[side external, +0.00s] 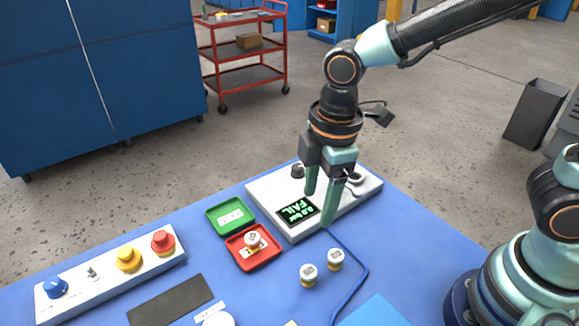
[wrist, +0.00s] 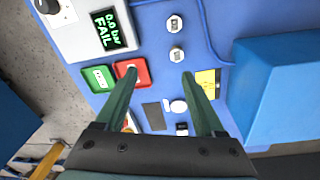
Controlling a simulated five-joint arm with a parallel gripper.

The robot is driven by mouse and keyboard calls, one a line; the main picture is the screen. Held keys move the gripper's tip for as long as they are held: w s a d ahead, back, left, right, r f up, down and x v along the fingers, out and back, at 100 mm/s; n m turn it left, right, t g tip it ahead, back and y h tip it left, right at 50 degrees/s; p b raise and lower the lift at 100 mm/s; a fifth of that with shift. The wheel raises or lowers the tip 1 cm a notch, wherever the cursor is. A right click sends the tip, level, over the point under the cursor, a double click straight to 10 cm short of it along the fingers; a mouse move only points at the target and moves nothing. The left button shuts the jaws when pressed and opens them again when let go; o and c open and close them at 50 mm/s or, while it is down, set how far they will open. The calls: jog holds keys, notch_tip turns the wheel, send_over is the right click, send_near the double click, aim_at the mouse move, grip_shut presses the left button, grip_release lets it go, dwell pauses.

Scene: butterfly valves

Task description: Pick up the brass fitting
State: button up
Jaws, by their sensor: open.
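Two small round fittings with pale labelled tops and brassy yellow bases stand upright on the blue table: a nearer one (side external: 308,275) and one beside it (side external: 336,259). Both also show in the wrist view, an upper one (wrist: 174,24) and a lower one (wrist: 177,54). A similar piece (side external: 252,240) sits in the red tray (side external: 242,262). I cannot tell which is meant by the brass fitting. My gripper (side external: 319,207) is open and empty, pointing down in front of the white test unit, apart from the fittings. Its fingers (wrist: 160,74) partly cover the red tray in the wrist view.
The white test unit (side external: 366,196) has a display reading "0.0 bar FAIL". A green tray (side external: 217,227) adjoins the red one. A button panel (side external: 100,277) and a dark mat (side external: 168,300) lie left. A blue hose (side external: 366,272) runs right of the fittings. A blue box (wrist: 285,95) stands right.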

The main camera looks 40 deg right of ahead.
jog(key=s+a+f+n, duration=0.2)
jog(key=a+f+n, duration=0.1)
jog(key=a, duration=0.1)
send_over(309, 271)
jog(key=shift+g, duration=0.4)
jog(key=f, duration=0.7)
jog(key=shift+w+a, duration=0.25)
jog(key=shift+a, duration=0.1)
jog(key=f, duration=0.4)
jog(key=shift+s+d, duration=0.25)
jog(key=shift+d, duration=0.1)
jog(key=shift+f, duration=0.6)
grip_shut()
